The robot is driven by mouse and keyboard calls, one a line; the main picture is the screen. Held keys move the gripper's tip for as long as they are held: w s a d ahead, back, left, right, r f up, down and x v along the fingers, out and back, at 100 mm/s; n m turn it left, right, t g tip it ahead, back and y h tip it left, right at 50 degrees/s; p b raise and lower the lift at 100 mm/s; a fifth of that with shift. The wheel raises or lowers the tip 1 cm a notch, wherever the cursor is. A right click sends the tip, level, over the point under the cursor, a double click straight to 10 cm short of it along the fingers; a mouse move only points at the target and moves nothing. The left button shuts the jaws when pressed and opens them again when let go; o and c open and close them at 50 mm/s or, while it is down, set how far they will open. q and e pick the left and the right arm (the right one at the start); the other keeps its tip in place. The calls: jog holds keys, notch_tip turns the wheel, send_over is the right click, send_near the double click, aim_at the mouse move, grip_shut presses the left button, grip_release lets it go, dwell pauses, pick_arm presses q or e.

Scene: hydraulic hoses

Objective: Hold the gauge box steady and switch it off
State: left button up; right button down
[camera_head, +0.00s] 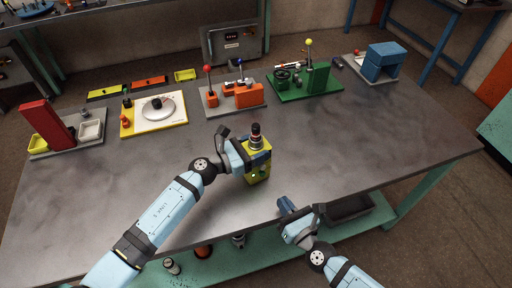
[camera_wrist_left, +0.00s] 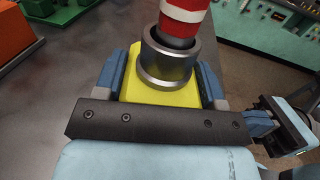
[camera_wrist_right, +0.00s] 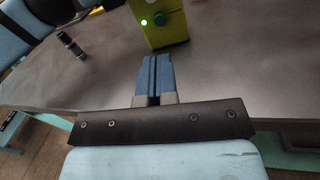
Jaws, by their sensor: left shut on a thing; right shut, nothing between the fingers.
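The yellow-green gauge box (camera_head: 257,174) stands upright near the table's front edge. A metal collar (camera_wrist_left: 166,65) and a red-and-white fitting (camera_wrist_left: 182,18) rise from its top. My left gripper (camera_head: 256,157) is shut on the box, with a blue finger on each side, as the left wrist view shows.
Along the back of the table are a red block station (camera_head: 45,127), a white round plate station (camera_head: 158,108), an orange station (camera_head: 246,95), a green station (camera_head: 306,84) and a blue bracket (camera_head: 383,61). The table right of the box is clear. A dark bin (camera_head: 348,208) is below the front edge.

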aim_at(263, 174)
jog(key=shift+a, duration=0.1)
jog(key=n+g, duration=0.1)
jog(key=a+r+n+g+y, duration=0.1)
jog(key=a+n+y, duration=0.1)
jog(key=shift+a+r+n+g, duration=0.2)
jog(key=shift+r+n+g, duration=0.05)
jog(key=shift+n+g, duration=0.15)
jog(key=shift+s+a+r+n+g+y, duration=0.1)
jog(key=shift+a+n+g+y, duration=0.25)
jog(key=shift+n+g, duration=0.45)
jog(key=shift+a+n+g, duration=0.1)
jog(key=shift+n+g, duration=0.6)
jog(key=shift+n, duration=0.1)
jog(key=shift+d+f+n+g+h, duration=0.2)
jog(key=shift+n+g+h, duration=0.3)
jog(key=shift+g+h, duration=0.1)
jog(key=d+g+h, duration=0.1)
jog(key=d+f+n+h, duration=0.1)
jog(key=shift+d+g+h, duration=0.35)
jog(key=shift+g, duration=0.05)
jog(key=shift+d+f+h, duration=0.1)
jog(key=shift+d+h, duration=0.2)
jog(key=shift+d, duration=0.25)
jog(key=shift+w+a, duration=0.7)
jog(key=shift+w, duration=0.6)
jog(key=shift+w+a, duration=0.75)
jog(key=shift+w, duration=0.5)
jog(key=shift+w+a, duration=0.7)
jog(key=shift+w, duration=0.6)
jog(key=shift+g, duration=0.3)
